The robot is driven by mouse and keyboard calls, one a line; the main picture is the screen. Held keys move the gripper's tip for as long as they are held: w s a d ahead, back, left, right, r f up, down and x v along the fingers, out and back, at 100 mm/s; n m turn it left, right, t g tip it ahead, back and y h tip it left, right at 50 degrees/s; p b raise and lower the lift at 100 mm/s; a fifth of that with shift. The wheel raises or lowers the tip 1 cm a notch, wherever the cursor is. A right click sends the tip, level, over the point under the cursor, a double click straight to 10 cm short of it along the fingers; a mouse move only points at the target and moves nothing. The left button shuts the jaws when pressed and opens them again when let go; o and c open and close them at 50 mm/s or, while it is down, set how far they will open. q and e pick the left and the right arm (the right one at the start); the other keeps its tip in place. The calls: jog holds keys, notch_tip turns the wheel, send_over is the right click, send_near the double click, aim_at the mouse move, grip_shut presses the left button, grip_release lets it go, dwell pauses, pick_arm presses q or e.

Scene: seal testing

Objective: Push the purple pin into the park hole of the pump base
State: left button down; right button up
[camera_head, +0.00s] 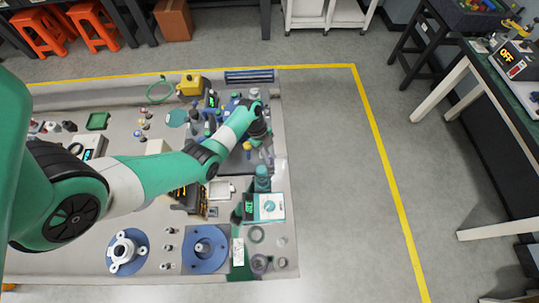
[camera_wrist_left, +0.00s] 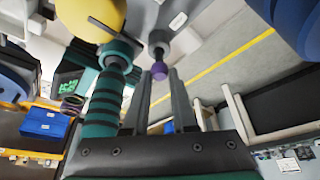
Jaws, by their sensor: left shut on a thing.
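My left gripper (camera_wrist_left: 160,78) shows in the left wrist view, its two grey fingers closed around the purple pin (camera_wrist_left: 158,70) at their tips. A grey round fitting (camera_wrist_left: 157,42) sits in line with the pin's far end; whether they touch is unclear. In the head view my left arm reaches across the bench, and its wrist hides the fingers and the pin. My right gripper is not in view.
A dark green ribbed cylinder (camera_wrist_left: 104,103) stands close left of the fingers in the wrist view, with a yellow rounded thing (camera_wrist_left: 92,17) above it. The bench (camera_head: 75,213) is crowded with small parts and instruments. The floor to its right (camera_head: 330,190) is clear.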

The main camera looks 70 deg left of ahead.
pick_arm(q)
jog(key=shift+f, duration=0.35)
jog(key=shift+f+b, duration=0.5)
jog(key=shift+f, duration=0.25)
dwell(0.7)
jog(key=c, duration=0.6)
grip_release()
jog(key=shift+c, duration=0.2)
notch_tip(320, 180, up, 5)
jog(key=p, duration=0.5)
jog(key=shift+r+p, duration=0.1)
jog(key=shift+p, duration=0.3)
